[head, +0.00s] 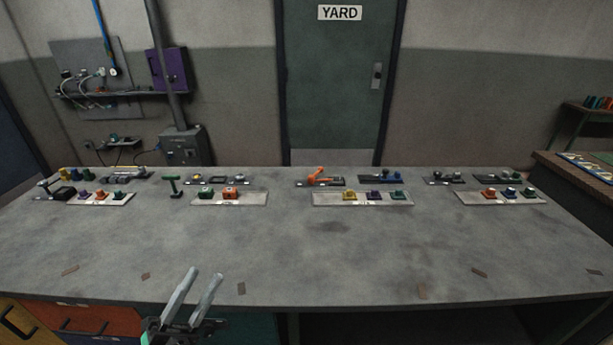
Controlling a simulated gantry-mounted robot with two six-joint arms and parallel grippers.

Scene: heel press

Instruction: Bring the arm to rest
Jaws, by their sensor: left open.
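My left gripper (193,294) is at the bottom of the head view, left of the middle. Its two grey fingers are apart with nothing between them, over the front edge of the grey table (330,258). It is well in front of the small devices at the back of the table and apart from them. My right gripper is not in view.
Along the table's back stand pale trays with coloured pieces, such as one tray (322,201) in the middle, an orange lever device (319,177) and a green T-shaped piece (172,186). The table's middle is clear apart from flat brown marks. A green door (335,90) is behind.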

